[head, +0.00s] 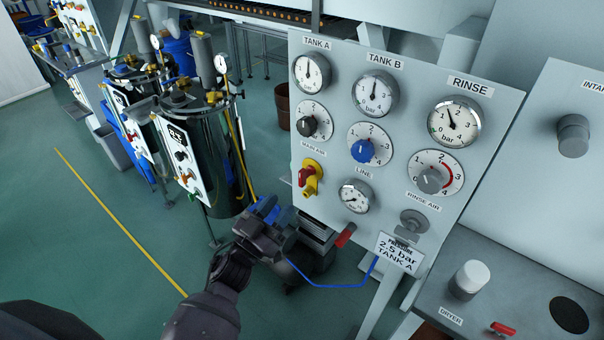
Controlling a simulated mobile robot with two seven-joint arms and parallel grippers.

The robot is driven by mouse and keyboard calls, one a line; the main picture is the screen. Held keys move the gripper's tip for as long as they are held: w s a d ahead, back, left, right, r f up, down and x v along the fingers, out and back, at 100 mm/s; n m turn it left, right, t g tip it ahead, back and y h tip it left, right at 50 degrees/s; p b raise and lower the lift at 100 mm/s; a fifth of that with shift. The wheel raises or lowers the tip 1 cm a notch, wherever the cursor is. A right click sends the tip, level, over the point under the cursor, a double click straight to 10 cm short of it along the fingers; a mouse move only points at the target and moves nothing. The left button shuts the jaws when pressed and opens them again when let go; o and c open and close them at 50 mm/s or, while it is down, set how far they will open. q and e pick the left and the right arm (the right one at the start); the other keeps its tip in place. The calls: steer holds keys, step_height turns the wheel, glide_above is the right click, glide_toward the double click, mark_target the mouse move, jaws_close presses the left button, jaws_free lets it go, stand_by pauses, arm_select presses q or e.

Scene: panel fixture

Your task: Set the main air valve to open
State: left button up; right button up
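The main air valve (310,178) is on the left edge of the grey panel, under the "MAIN AIR" label. It has a yellow body and a small red handle (304,176). The handle's exact angle to the body is hard to tell at this size. My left gripper (277,211) is dark, below and to the left of the valve, and apart from it. Its fingers look spread with nothing between them. My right gripper is not in view.
The panel (330,213) carries gauges, a black knob (307,126), a blue knob (362,151) and a grey rinse knob (429,181). A red lever (345,236) and a "2.5 bar TANK A" sign (398,254) are at its lower edge. Dark tanks (210,160) stand behind, left.

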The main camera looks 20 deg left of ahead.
mark_target(300, 177)
arm_select(q)
steer(key=x, duration=0.9)
steer(key=shift+w+r, duration=0.1)
steer(key=shift+r, duration=0.05)
jaws_close()
